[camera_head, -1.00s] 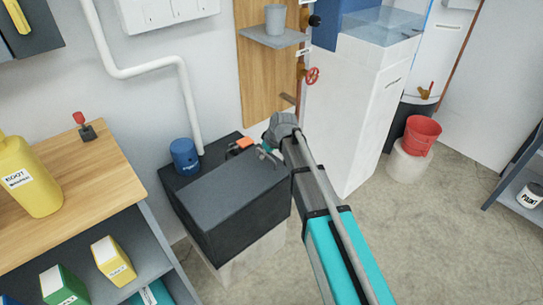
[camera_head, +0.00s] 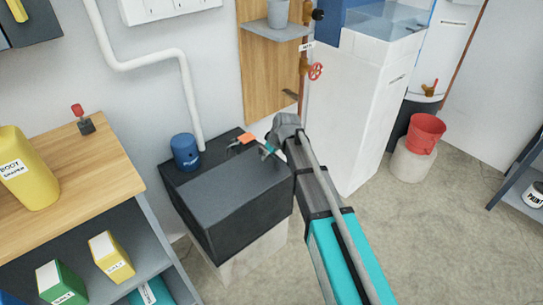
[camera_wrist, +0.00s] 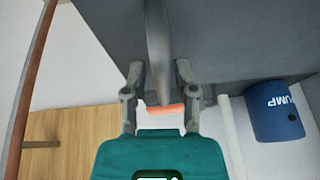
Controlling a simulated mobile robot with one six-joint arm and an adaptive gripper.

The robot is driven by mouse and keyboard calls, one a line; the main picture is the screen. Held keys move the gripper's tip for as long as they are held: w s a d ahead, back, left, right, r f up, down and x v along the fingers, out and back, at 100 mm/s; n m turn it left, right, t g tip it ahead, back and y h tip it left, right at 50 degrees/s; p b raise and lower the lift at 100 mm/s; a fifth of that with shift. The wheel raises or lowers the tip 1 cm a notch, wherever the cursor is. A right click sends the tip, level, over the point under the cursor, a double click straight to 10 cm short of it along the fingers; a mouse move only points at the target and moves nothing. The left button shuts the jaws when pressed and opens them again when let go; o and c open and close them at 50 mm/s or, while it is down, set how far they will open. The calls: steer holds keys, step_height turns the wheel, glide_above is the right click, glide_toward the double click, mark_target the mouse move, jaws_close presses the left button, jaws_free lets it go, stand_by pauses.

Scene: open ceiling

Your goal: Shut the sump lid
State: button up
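The sump is a dark box (camera_head: 250,222) on a pale base in the head view, with a dark grey lid panel (camera_head: 225,188) over its front part. How far the lid stands open is hard to tell. My gripper (camera_head: 266,148) is at the lid's back right corner, partly hidden by my arm. In the wrist view my gripper (camera_wrist: 160,68) has its two fingers apart, either side of a dark bar (camera_wrist: 157,45). I cannot tell whether they touch it. An orange piece (camera_wrist: 165,109) shows by the bar; it also shows in the head view (camera_head: 248,139).
The blue pump (camera_head: 186,152) stands on the box's rear left, below a white pipe (camera_head: 188,95). A wooden bench (camera_head: 85,170) is at left. A white tank (camera_head: 350,120) and red bucket (camera_head: 425,134) are at right. The floor at lower right is clear.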

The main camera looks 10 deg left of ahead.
mark_target(285, 171)
steer(key=shift+o, duration=0.2)
steer(key=shift+a, duration=0.1)
steer(key=shift+r, duration=0.1)
